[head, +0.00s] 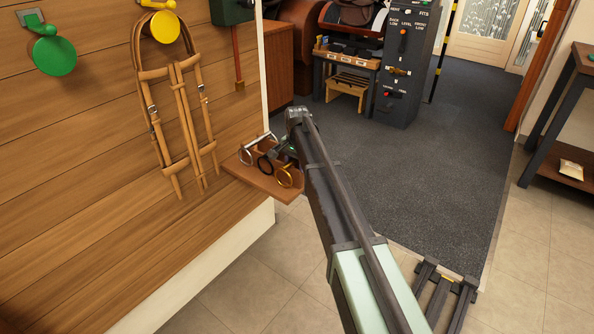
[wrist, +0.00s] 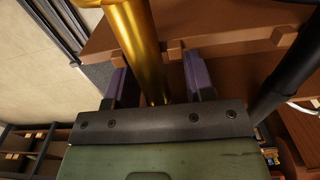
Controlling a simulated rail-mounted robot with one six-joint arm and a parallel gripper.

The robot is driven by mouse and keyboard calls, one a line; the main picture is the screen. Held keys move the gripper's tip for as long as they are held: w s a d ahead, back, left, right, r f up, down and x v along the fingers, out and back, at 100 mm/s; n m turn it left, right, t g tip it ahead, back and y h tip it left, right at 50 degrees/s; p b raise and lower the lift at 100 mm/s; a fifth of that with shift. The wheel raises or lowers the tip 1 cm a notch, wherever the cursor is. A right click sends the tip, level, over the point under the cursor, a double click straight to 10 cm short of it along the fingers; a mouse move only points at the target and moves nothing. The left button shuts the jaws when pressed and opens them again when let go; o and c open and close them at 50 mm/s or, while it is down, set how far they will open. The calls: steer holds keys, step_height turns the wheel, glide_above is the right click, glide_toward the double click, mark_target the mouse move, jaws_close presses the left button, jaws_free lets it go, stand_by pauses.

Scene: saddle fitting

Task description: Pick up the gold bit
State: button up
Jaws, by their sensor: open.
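The gold bit (head: 285,176) lies on a small brown wall shelf (head: 262,189) at its right end, with its ring hanging over the front edge. In the wrist view the gold bit (wrist: 138,42) is a thick gold bar. It runs down between the two purple-grey fingers of my gripper (wrist: 162,82), which are open on either side of it. I cannot tell whether either finger touches it. In the head view my arm hides the fingers and part of the shelf.
A black bit (head: 265,165) and a silver bit (head: 247,153) lie beside the gold one on the shelf. The black bit (wrist: 285,75) is close to my gripper's right side. A tan bridle (head: 180,110) hangs on the wall to the left.

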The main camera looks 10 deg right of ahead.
steer(key=shift+r, duration=0.15)
jaws_close()
steer(key=shift+r, duration=0.15)
step_height(320, 180, up, 20)
steer(key=p, duration=2)
